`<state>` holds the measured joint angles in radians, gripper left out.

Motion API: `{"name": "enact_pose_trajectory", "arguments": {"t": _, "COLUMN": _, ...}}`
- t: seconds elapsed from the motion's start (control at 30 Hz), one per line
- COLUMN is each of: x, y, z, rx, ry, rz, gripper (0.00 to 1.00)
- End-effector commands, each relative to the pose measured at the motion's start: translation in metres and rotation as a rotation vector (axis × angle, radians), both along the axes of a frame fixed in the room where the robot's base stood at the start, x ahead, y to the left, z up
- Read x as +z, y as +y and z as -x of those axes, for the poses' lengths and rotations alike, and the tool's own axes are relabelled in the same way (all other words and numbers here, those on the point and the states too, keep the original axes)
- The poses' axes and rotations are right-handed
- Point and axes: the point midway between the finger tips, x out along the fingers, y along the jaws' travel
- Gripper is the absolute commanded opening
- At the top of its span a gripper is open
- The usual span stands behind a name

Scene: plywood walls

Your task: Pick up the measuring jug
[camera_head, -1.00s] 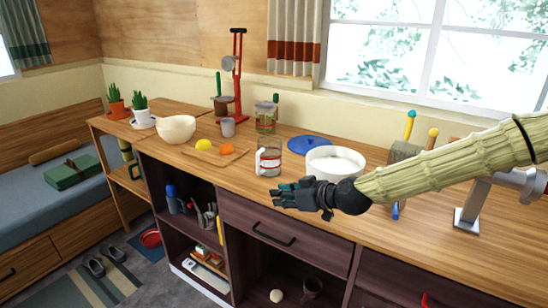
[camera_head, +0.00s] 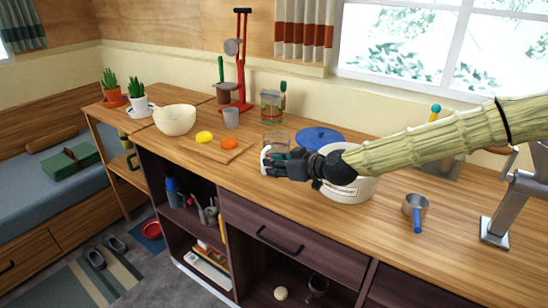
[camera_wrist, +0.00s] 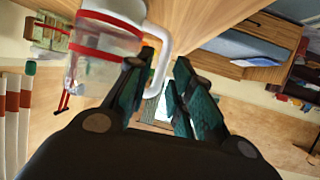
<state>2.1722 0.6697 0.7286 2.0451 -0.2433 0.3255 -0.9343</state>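The measuring jug (camera_head: 275,138) is clear with red marks and a white handle. It stands on the wooden counter, its lower part partly hidden behind my gripper (camera_head: 276,162) in the head view. In the wrist view the jug (camera_wrist: 95,62) fills the upper left, and its white handle (camera_wrist: 161,45) reaches in between the fingertips of my gripper (camera_wrist: 165,58). The fingers are apart, one on each side of the handle's lower part. I cannot tell whether either finger touches it.
A white bowl (camera_head: 347,190) stands just right of my gripper, with a blue lid (camera_head: 320,136) behind it. A board (camera_head: 222,153) with yellow and orange items lies to the left. A grey cup (camera_head: 231,118) and glass jar (camera_head: 271,105) stand behind. A small blue-handled pan (camera_head: 415,207) is at right.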

Motion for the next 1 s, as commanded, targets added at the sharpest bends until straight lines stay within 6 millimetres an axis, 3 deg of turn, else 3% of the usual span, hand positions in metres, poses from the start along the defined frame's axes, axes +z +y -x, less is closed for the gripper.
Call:
{"name": "enact_pose_trajectory", "arguments": {"t": 0.63, "x": -0.018, "y": 0.035, "z": -0.031, "rx": 0.004, "ry": 0.001, "rz": 0.0, "gripper": 0.23}}
{"name": "enact_pose_trajectory", "arguments": {"t": 1.0, "x": -0.021, "y": 0.04, "z": -0.035, "rx": 0.004, "ry": 0.0, "rz": 0.0, "gripper": 0.23}}
